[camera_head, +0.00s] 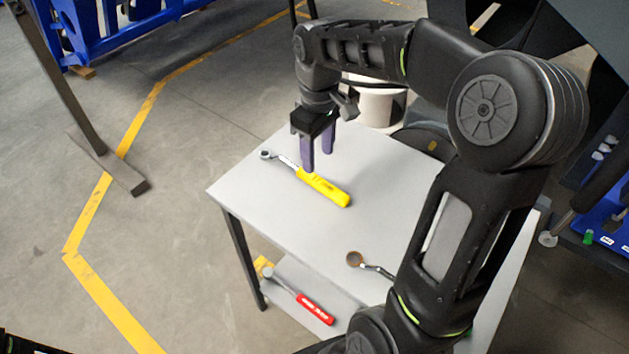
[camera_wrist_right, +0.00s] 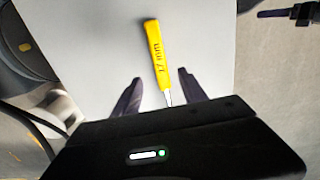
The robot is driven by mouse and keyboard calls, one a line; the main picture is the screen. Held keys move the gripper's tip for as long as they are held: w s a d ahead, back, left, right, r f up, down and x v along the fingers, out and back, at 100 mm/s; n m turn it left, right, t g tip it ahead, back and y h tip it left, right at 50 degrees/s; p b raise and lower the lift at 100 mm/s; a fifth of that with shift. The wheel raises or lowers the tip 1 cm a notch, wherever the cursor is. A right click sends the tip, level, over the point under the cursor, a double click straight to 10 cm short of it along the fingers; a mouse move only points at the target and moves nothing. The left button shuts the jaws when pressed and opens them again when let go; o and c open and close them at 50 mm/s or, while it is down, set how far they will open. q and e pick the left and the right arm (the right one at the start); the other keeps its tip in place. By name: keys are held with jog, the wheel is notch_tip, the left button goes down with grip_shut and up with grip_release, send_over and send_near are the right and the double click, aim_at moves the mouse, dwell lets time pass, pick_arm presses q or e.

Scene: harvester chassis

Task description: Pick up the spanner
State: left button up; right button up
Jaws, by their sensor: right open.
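A spanner with a yellow handle (camera_head: 324,189) and a metal ring head lies flat on the grey table (camera_head: 250,191). My right gripper (camera_head: 318,160) is open above it, near where the handle meets the metal shaft. In the right wrist view the yellow handle (camera_wrist_right: 155,55) points away from the gripper, and the shaft runs between the two open fingers (camera_wrist_right: 154,92). The fingers are apart from the spanner on both sides. The ring head is hidden by the gripper body in the wrist view. My left gripper does not show.
A red-handled tool (camera_head: 314,308) lies on the lower shelf. A white bucket (camera_head: 378,105) stands behind the table. The tabletop's left part is clear.

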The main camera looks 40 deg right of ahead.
aim_at(318, 180)
jog(key=shift+f, duration=1.25)
notch_tip(318, 180, down, 5)
jog(key=shift+s+f, duration=0.1)
jog(key=shift+f, duration=0.05)
grip_shut()
dwell(0.5)
dwell(0.9)
